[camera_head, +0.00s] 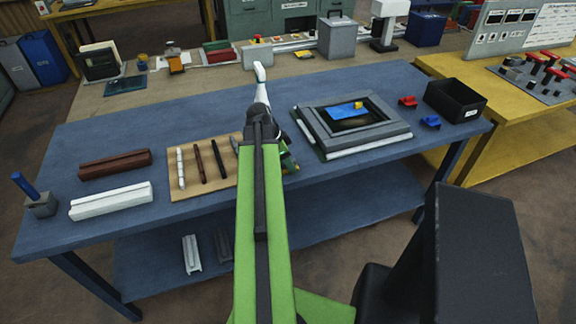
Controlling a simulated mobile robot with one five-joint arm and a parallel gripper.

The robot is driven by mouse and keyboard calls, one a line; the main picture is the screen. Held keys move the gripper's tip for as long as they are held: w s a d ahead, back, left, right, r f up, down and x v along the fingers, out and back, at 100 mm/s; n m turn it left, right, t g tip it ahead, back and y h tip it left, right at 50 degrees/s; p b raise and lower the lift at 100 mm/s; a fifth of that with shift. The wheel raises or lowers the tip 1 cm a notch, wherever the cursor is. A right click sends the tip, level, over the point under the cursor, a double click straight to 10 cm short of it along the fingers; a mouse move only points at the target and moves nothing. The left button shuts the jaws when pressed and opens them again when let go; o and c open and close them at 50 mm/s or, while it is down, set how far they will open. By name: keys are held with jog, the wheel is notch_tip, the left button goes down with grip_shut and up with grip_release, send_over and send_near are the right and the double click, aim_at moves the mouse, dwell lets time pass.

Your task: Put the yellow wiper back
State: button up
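A small yellow piece (358,105), which may be the yellow wiper, lies on a blue sheet (342,111) inside the grey frame (393,131) on the blue table. It is too small to make out its shape. My green arm reaches forward over the middle of the table. Its white-tipped end, my gripper (260,73), is left of the frame and apart from the yellow piece in the picture. The arm hides part of the gripper, so its opening and anything held do not show clearly. No place marked for the wiper can be told.
A wooden board (219,181) with several strips lies left of my arm. Brown (115,163) and white (111,201) bars and a grey block with a blue stick (40,205) lie farther left. Red (408,101) and blue (430,122) pieces and a black box (455,100) stand right.

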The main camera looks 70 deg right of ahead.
jog(key=o, duration=1.2)
jog(key=p+v, duration=1.1)
jog(key=v, duration=0.1)
jog(key=shift+r, duration=0.1)
